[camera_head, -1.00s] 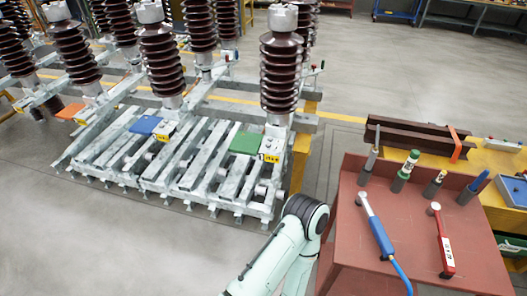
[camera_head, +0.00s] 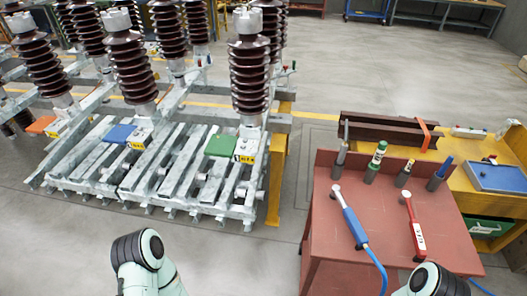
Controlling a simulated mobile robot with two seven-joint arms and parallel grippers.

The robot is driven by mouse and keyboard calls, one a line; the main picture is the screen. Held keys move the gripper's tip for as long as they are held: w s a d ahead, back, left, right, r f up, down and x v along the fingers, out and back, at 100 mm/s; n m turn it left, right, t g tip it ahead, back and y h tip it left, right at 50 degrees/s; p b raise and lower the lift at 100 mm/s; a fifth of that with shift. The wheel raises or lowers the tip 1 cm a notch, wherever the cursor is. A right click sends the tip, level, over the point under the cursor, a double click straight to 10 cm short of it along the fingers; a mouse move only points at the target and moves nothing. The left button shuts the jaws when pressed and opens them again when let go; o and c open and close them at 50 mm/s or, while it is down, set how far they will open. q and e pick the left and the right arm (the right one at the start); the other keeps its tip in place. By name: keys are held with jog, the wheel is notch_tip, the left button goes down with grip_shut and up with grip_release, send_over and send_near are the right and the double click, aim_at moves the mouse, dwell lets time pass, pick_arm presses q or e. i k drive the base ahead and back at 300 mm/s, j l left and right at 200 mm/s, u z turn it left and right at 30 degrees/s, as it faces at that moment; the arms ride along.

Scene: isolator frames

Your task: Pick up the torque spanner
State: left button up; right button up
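Two spanner-like tools lie on the red-brown table (camera_head: 332,249). One has a silver head and a blue handle (camera_head: 355,226), with a blue cable running from its lower end off the front of the table. The other is a red tool (camera_head: 413,224) with a round head and a white label, lying to its right. I cannot tell from their looks alone which one is the torque spanner. Neither gripper is in view. Only rounded links of my arms show at the bottom edge, one at the left and one at the lower right near the table's front.
Several upright holders with tools, including a green-and-white cylinder (camera_head: 376,162), line the table's back. A yellow bench (camera_head: 462,190) with brown steel beams (camera_head: 385,131) and a blue case (camera_head: 495,177) stands behind. A metal frame with tall brown insulators (camera_head: 249,75) fills the left. Floor between is clear.

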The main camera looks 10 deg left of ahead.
aim_at(411, 223)
jog(key=u, duration=0.45)
jog(key=i+j+z, duration=0.15)
jog(key=j, duration=0.15)
jog(key=i+j+z, duration=0.25)
jog(key=j, duration=0.35)
jog(key=i+j+z, duration=0.1)
jog(key=j, duration=0.2)
jog(key=z, duration=1.95)
jog(key=i+l, duration=0.2)
jog(key=l, duration=0.2)
jog(key=i+l+u, duration=0.1)
jog(key=i+l, duration=0.35)
jog(key=l, duration=0.3)
jog(key=u, duration=0.05)
